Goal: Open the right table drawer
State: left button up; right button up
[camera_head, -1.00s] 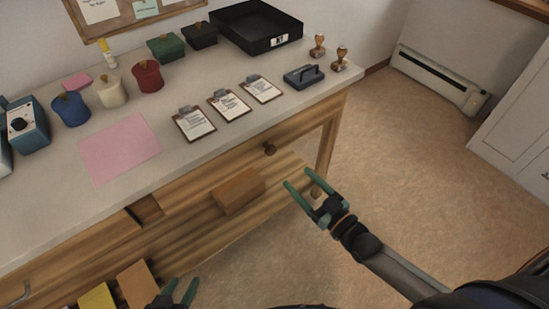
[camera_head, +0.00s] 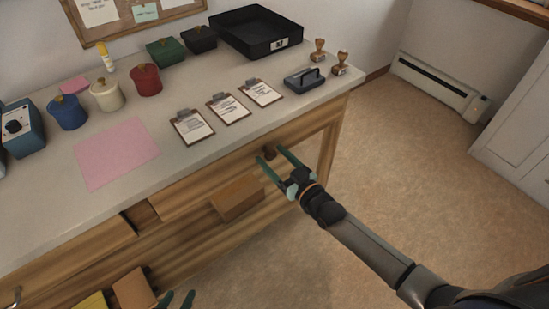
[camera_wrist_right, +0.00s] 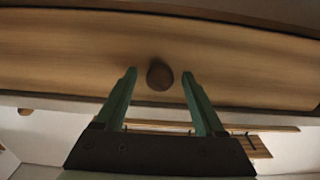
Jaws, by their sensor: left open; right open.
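The right table drawer (camera_head: 228,178) has a wooden front under the tabletop and looks closed. Its round dark knob (camera_head: 269,152) sits toward the right of the front. My right gripper (camera_head: 268,154) is open at the drawer front, with its fingers on either side of the knob. In the right wrist view the knob (camera_wrist_right: 160,75) shows between and slightly beyond the two green fingertips (camera_wrist_right: 160,74), with gaps on both sides. My left gripper (camera_head: 177,300) is at the bottom edge of the head view, open, with only its green fingertips visible.
The tabletop (camera_head: 200,170) holds several clipboards (camera_head: 229,107), a stamp pad (camera_head: 305,79), two stamps (camera_head: 340,64) and a black tray (camera_head: 256,32). A brown box (camera_head: 237,198) is below the drawer. The floor (camera_head: 420,170) to the right is clear.

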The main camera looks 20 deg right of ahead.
jog(key=shift+c, duration=0.3)
grip_shut()
dwell(1.0)
